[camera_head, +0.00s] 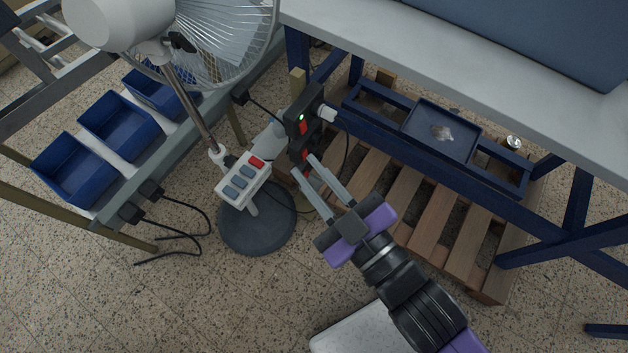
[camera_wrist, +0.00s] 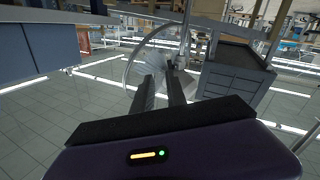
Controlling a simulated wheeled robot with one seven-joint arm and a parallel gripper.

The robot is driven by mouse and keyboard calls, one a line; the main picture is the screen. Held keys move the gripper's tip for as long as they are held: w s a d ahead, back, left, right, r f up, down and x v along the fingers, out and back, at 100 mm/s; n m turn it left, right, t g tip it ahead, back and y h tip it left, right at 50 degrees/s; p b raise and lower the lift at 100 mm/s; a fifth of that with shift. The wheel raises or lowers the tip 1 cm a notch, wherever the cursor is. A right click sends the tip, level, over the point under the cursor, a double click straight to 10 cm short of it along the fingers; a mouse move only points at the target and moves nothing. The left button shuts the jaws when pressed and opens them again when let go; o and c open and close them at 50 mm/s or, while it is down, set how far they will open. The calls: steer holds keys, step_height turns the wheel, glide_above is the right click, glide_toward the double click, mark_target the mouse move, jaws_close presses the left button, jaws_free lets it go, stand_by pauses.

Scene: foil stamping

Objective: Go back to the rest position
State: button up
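My gripper (camera_head: 303,165) points up and to the left in the head view, with two grey fingers on a purple and black body. The fingers are apart, with nothing seen between them. Their tips appear close to a black socket box (camera_head: 303,118) with a green light and a red switch; I cannot tell whether they touch it. In the wrist view my gripper (camera_wrist: 162,85) also shows two separate fingers, with the fan (camera_wrist: 152,68) beyond them.
The standing fan (camera_head: 220,40) carries a button panel (camera_head: 243,181) above a round dark base (camera_head: 257,222). Blue bins (camera_head: 72,170) stand at the left. The workbench (camera_head: 470,60) has a blue tray (camera_head: 412,128) and wooden pallet (camera_head: 435,208) beneath.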

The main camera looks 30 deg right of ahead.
steer(key=shift+s+a+r, duration=0.15)
steer(key=shift+s+a, duration=0.05)
steer(key=shift+s, duration=0.25)
stand_by(0.3)
steer(key=s+d+f+m+g+h, duration=0.1)
steer(key=s+d, duration=0.3)
steer(key=s, duration=0.4)
steer(key=s+d+f+m+g+h, duration=0.1)
steer(key=s+d+f+m, duration=0.2)
steer(key=s, duration=0.5)
steer(key=shift+s+d+f+m+g, duration=0.2)
steer(key=shift+d+f+m+g, duration=0.3)
steer(key=shift+d, duration=0.6)
steer(key=shift+r, duration=0.15)
